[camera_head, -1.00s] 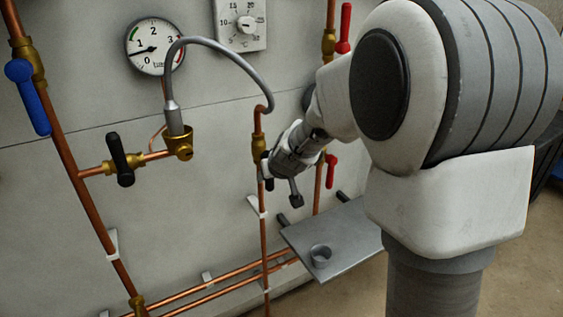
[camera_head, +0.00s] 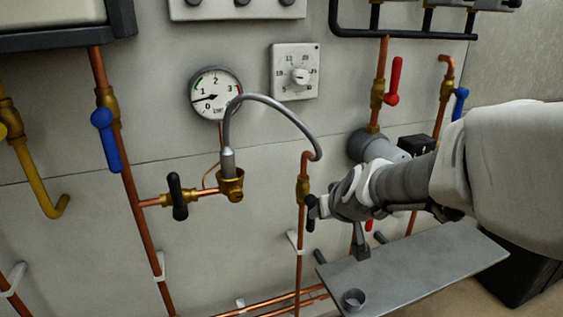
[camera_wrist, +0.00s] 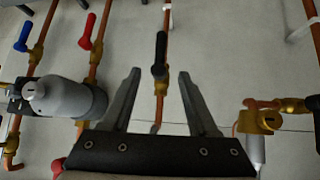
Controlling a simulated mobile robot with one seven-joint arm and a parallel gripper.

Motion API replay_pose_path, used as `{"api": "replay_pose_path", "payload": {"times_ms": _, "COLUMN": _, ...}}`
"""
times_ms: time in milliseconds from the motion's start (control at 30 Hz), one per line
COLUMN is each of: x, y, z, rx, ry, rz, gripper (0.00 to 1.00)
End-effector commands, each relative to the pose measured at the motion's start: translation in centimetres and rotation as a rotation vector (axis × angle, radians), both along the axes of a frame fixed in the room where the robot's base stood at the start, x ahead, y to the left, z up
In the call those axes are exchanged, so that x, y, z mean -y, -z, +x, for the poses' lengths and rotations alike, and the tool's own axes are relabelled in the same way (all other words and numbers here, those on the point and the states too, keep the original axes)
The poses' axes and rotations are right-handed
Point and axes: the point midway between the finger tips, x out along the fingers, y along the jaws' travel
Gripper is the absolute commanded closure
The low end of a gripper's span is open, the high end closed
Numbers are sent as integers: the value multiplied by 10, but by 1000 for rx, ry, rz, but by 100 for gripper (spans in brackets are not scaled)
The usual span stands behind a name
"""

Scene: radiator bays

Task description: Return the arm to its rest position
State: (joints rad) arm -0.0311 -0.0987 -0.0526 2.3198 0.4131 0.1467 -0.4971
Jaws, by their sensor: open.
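My gripper (camera_head: 338,220) is at the end of my white and grey arm, which reaches in from the right in the head view. It is close to the black-handled valve (camera_head: 311,212) on the middle copper pipe. In the wrist view my gripper (camera_wrist: 159,74) has its two grey fingers spread, with nothing held. The black lever (camera_wrist: 161,53) shows between the fingertips, seemingly beyond them. Whether a finger touches it cannot be told. The fingers are partly hidden by the wrist in the head view.
A gauge (camera_head: 215,94), a thermostat dial (camera_head: 296,72), blue lever (camera_head: 106,139) and red lever (camera_head: 394,80) are on the wall.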

Motion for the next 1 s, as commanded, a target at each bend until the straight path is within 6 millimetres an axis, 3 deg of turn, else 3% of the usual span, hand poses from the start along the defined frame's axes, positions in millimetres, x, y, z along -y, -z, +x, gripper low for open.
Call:
{"api": "replay_pose_path", "payload": {"times_ms": 167, "x": -1, "y": -1, "z": -2, "rx": -1, "ry": -2, "rz": 2, "gripper": 40}}
{"api": "replay_pose_path", "payload": {"times_ms": 267, "x": -4, "y": -8, "z": -13, "rx": -10, "ry": -10, "rz": 14, "gripper": 40}}
{"api": "replay_pose_path", "payload": {"times_ms": 367, "x": -10, "y": -19, "z": -38, "rx": -39, "ry": -26, "rz": 34, "gripper": 40}}
{"api": "replay_pose_path", "payload": {"times_ms": 533, "x": -16, "y": -35, "z": -99, "rx": -121, "ry": -33, "rz": 53, "gripper": 40}}
{"api": "replay_pose_path", "payload": {"times_ms": 800, "x": -6, "y": -40, "z": -189, "rx": -245, "ry": 33, "rz": 26, "gripper": 40}}
{"api": "replay_pose_path", "payload": {"times_ms": 933, "x": 4, "y": -38, "z": -225, "rx": -291, "ry": 86, "rz": 1, "gripper": 40}}
{"api": "replay_pose_path", "payload": {"times_ms": 1000, "x": 4, "y": -62, "z": -224, "rx": -298, "ry": 88, "rz": 3, "gripper": 40}}
